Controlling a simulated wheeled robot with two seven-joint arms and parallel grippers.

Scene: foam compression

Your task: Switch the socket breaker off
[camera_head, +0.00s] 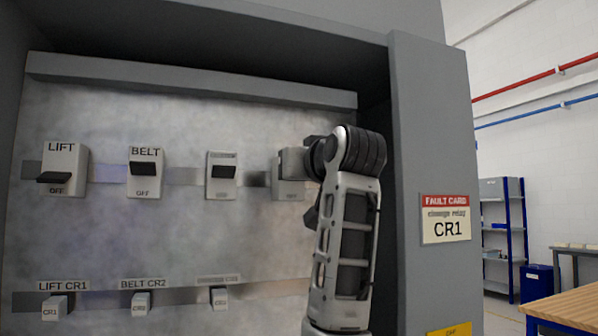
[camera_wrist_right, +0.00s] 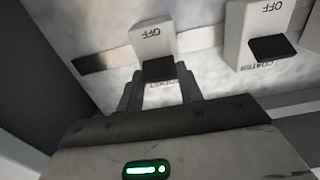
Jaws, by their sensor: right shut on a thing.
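The socket breaker (camera_head: 287,190) is the rightmost light-grey switch in the upper row, mostly hidden by my right arm in the head view. In the wrist view the breaker (camera_wrist_right: 152,40) appears upside down, with OFF on its face and a black lever (camera_wrist_right: 160,70) at the name end, away from OFF. Its name is mostly covered. My right gripper (camera_wrist_right: 160,92) has one finger on each side of the lever and is shut on it. In the head view the gripper (camera_head: 309,155) is at the breaker's right side. My left gripper is not in view.
To the left are the LIFT breaker (camera_head: 64,171), lever low by OFF, the BELT breaker (camera_head: 145,172), lever up, and a third breaker (camera_head: 221,175) with a blurred label. Small relays (camera_head: 141,304) line the lower rail. The cabinet's right wall (camera_head: 408,130) stands close beside my arm.

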